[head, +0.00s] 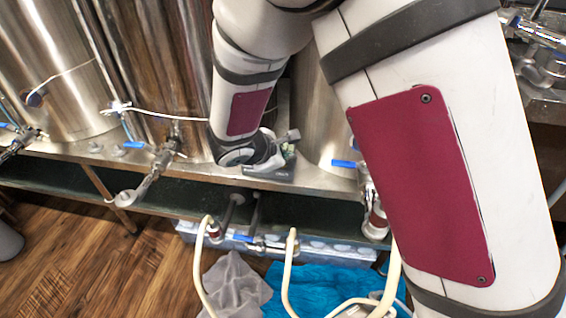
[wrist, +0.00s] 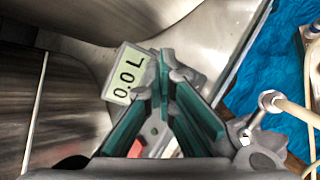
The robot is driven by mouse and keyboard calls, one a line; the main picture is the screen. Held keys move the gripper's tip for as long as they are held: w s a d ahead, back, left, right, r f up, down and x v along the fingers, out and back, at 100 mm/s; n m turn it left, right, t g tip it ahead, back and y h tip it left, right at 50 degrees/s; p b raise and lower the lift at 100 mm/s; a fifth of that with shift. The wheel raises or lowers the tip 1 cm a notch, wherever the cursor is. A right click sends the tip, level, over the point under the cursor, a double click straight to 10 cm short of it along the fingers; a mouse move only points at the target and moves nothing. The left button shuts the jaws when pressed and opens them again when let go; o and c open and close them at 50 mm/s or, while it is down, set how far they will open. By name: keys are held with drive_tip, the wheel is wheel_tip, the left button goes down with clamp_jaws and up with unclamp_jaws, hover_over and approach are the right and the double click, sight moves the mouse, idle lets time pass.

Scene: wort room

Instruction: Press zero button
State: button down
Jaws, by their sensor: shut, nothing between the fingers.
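A small meter with a lit display reading "0.0 L" (wrist: 128,78) shows in the wrist view, just left of my fingertips. My gripper (wrist: 166,68) is shut and empty, its teal-padded fingers meeting at the tips over the meter's right side. Behind the fingers a pale face with a small red patch (wrist: 137,148) shows in part. I cannot tell which mark is the zero button; the fingers hide much of the face. In the head view the dark meter (head: 268,171) sits on the steel ledge, with my gripper (head: 290,140) right at it. Contact cannot be told.
Steel tanks (head: 155,70) stand close behind the ledge. Blue-handled valves (head: 155,155) stick out along its front. Pale hoses (head: 290,270) hang below, near a blue cloth (head: 335,285) and a grey cloth (head: 235,285). Wooden floor (head: 80,245) is open at lower left.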

drive_tip(key=shift+r+p, duration=0.5)
drive_tip(key=shift+r, duration=0.4)
wheel_tip(320, 180, up, 5)
drive_tip(key=p, duration=0.3)
idle(0.9)
